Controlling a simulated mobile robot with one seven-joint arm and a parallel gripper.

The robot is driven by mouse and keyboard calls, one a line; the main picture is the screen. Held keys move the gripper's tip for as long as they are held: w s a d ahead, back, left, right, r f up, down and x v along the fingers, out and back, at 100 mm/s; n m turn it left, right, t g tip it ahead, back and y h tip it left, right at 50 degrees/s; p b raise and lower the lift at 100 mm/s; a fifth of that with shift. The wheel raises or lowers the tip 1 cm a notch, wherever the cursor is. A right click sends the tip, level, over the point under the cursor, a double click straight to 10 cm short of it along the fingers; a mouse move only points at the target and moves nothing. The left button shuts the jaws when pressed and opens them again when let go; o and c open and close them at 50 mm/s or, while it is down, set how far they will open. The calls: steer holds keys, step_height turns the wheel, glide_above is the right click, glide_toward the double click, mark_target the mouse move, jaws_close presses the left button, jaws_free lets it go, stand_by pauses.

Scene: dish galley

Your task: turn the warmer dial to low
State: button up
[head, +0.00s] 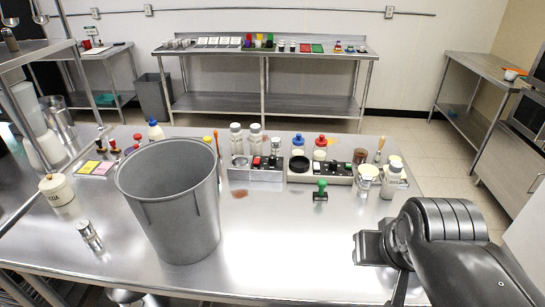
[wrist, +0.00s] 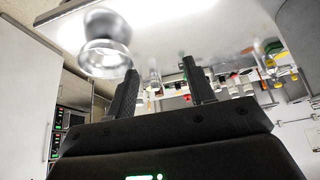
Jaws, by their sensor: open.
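Two low units with controls stand at the middle back of the steel table in the head view: a left unit (head: 256,174) with red and black parts, and a right pale unit (head: 318,178) with a black ring and dark parts. The warmer dial is too small to pick out, and its setting cannot be read. My gripper shows in the wrist view (wrist: 162,86) with its two dark fingers apart and nothing between them. In the head view my arm is at the right front of the table, apart from both units.
A large grey bin (head: 180,205) stands on the table left of the units. A green-handled stamp (head: 320,190) lies in front of the right unit. Jars (head: 367,180) stand at its right. The right front tabletop is mostly clear. A shiny round vessel (wrist: 104,50) shows in the wrist view.

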steer(key=w+a+r+n+g, duration=0.1)
steer(key=w+a+r+n, duration=0.15)
steer(key=w, duration=0.45)
steer(key=w+a+r+n, duration=0.2)
steer(key=w+r, duration=0.2)
steer(key=w, duration=0.2)
steer(key=n+g+y, duration=0.3)
steer(key=n+y, duration=0.1)
steer(key=n, duration=0.7)
glide_above(273, 156)
steer(key=s+d, duration=0.2)
steer(key=d, duration=0.2)
step_height(273, 156, down, 14)
steer(key=r, duration=0.1)
steer(key=x, duration=1)
steer(key=shift+w+a+f, duration=0.1)
steer(key=shift+a+f, duration=0.05)
steer(key=shift+f, duration=0.15)
steer(key=c, duration=1)
